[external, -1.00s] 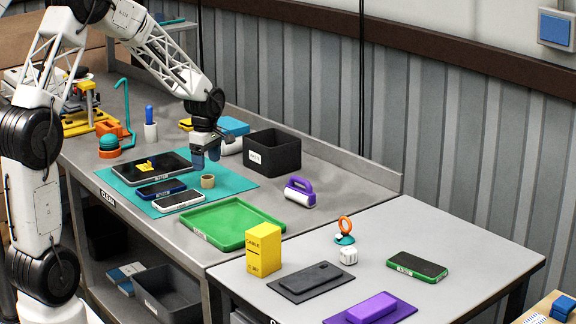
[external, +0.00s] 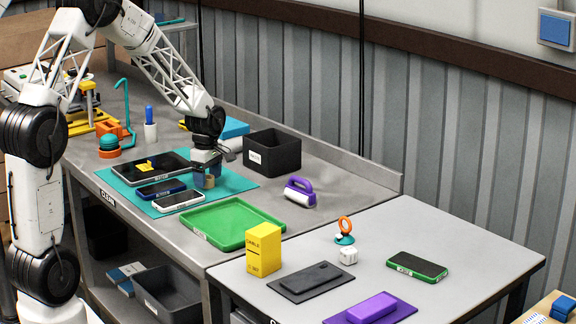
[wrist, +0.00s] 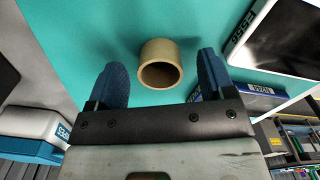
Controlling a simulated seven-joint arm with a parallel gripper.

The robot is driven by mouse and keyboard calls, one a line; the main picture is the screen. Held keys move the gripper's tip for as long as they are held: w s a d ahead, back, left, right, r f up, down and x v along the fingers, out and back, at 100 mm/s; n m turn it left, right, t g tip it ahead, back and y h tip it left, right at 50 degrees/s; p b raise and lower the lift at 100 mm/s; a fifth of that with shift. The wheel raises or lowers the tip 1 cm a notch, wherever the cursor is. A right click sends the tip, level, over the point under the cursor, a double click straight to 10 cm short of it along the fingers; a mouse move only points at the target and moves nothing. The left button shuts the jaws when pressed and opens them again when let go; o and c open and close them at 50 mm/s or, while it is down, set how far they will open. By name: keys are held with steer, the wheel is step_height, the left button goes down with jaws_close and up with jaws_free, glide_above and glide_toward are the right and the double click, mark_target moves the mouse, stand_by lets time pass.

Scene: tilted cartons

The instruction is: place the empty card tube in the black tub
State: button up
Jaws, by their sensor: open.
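The card tube (wrist: 160,62) is a short brown cardboard ring on the teal mat (wrist: 105,25). In the wrist view it lies ahead of and between my open fingertips, with its hollow end facing me. My gripper (wrist: 163,72) has two blue fingers spread wide, with nothing held. Whether the fingers flank the tube at its height I cannot tell. The black tub (external: 272,155) stands upright behind and to the right of the mat, with a white label on its front.
A tablet (external: 150,169) and two phones lie on the mat left of the tube. A blue-and-white box (external: 233,128) stands beside the tub.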

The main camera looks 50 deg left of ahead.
steer(key=shift+f, duration=0.45)
steer(key=c, duration=1.1)
steer(key=shift+o, duration=0.2)
steer(key=shift+r, duration=0.2)
steer(key=shift+r, duration=0.5)
step_height(320, 180, up, 2)
steer(key=shift+r, duration=0.1)
steer(key=s+d, duration=0.1)
steer(key=s, duration=0.4)
steer(key=s+d+r, duration=0.1)
steer(key=s+d, duration=0.1)
steer(key=s, duration=0.3)
steer(key=s+d, duration=0.2)
steer(key=s, duration=0.3)
steer(key=shift+d+r, duration=0.2)
steer(key=shift+d, duration=0.05)
